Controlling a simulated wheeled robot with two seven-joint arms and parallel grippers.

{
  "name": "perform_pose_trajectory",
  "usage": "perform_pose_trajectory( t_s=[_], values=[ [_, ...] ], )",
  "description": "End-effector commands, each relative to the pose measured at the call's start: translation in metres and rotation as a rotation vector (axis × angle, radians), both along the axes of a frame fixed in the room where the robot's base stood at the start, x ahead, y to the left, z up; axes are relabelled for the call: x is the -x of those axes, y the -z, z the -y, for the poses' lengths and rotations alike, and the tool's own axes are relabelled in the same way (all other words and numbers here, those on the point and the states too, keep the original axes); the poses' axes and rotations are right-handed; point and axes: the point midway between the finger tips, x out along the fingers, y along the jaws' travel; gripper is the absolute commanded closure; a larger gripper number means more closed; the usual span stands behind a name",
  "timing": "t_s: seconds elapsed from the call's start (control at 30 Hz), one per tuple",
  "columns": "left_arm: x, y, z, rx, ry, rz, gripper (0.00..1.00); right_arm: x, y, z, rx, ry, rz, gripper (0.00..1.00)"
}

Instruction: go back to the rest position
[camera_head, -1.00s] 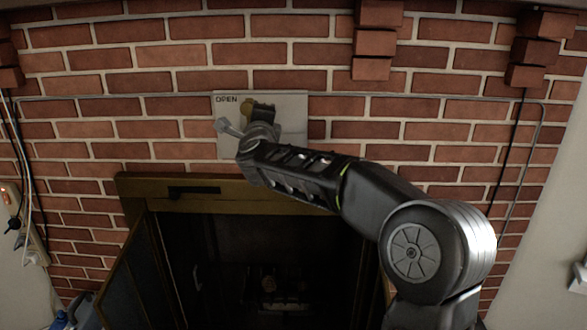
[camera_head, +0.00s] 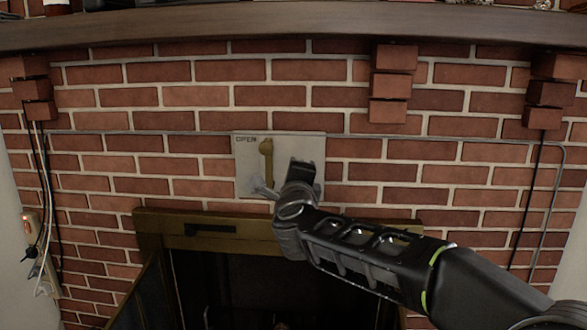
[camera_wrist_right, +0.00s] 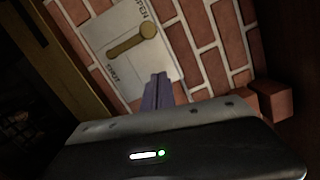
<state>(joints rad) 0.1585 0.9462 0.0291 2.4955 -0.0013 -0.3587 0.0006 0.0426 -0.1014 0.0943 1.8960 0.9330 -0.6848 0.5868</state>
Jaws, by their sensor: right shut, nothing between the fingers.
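My right gripper (camera_head: 262,187) is in front of the lower part of a pale metal plate (camera_head: 310,146) on the brick wall. Its fingers are shut and empty; they also show in the wrist view (camera_wrist_right: 157,92), below the plate's lever and apart from it. The brass lever (camera_head: 265,148) has its round end beside the word OPEN in the head view. In the wrist view the lever (camera_wrist_right: 133,40) lies between the words OPEN and SHUT. Part of the plate is hidden behind my right wrist. My left gripper is not in view.
A dark wooden mantel (camera_head: 300,25) runs across the top. Brick corbels (camera_head: 391,85) jut from the wall beneath it. Below the plate is the fireplace's brass-coloured frame (camera_head: 165,231) with an open glass door. Cables and a power strip (camera_head: 30,232) hang at the left.

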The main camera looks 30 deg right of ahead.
Motion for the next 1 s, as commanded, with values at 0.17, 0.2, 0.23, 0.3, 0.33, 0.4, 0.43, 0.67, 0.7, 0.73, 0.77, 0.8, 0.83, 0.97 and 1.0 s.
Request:
perform_pose_trajectory(
  t_s=[0.17,0.2,0.23,0.3,0.33,0.4,0.43,0.67,0.7,0.73,0.77,0.8,0.83,0.97,1.0],
  values=[
    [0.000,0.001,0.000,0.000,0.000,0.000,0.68,0.004,0.000,-0.002,0.000,0.001,0.000,1.00],
    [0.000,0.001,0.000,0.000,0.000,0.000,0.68,0.004,0.000,-0.002,0.000,0.001,0.000,1.00],
    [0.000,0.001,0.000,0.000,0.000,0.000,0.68,0.004,0.000,-0.002,0.000,0.001,0.000,1.00],
    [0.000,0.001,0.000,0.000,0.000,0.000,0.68,0.004,0.000,-0.002,0.000,0.001,0.000,1.00],
    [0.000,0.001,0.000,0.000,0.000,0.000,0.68,0.004,0.000,-0.002,0.000,0.001,0.000,1.00],
    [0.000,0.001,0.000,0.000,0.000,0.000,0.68,0.004,0.000,-0.002,0.000,0.001,0.000,1.00],
    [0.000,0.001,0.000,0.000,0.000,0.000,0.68,0.004,0.000,-0.002,0.000,0.001,0.000,1.00],
    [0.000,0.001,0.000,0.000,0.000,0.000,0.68,0.003,0.000,-0.002,0.012,0.000,-0.008,1.00],
    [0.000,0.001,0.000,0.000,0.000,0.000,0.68,0.003,0.000,-0.003,0.029,-0.006,-0.018,1.00],
    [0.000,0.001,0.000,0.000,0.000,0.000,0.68,0.001,0.000,-0.005,0.055,-0.015,-0.030,1.00],
    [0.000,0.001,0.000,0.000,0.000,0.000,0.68,-0.001,0.001,-0.010,0.100,-0.031,-0.050,1.00],
    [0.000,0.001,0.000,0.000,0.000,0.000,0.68,-0.004,0.007,-0.019,0.177,-0.063,-0.087,1.00],
    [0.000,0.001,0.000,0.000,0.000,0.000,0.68,-0.007,0.015,-0.027,0.235,-0.089,-0.121,1.00],
    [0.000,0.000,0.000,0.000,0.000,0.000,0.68,-0.027,0.076,-0.063,0.420,-0.209,-0.275,1.00],
    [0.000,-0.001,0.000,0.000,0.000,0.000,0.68,-0.032,0.100,-0.075,0.477,-0.252,-0.329,1.00]
  ],
)
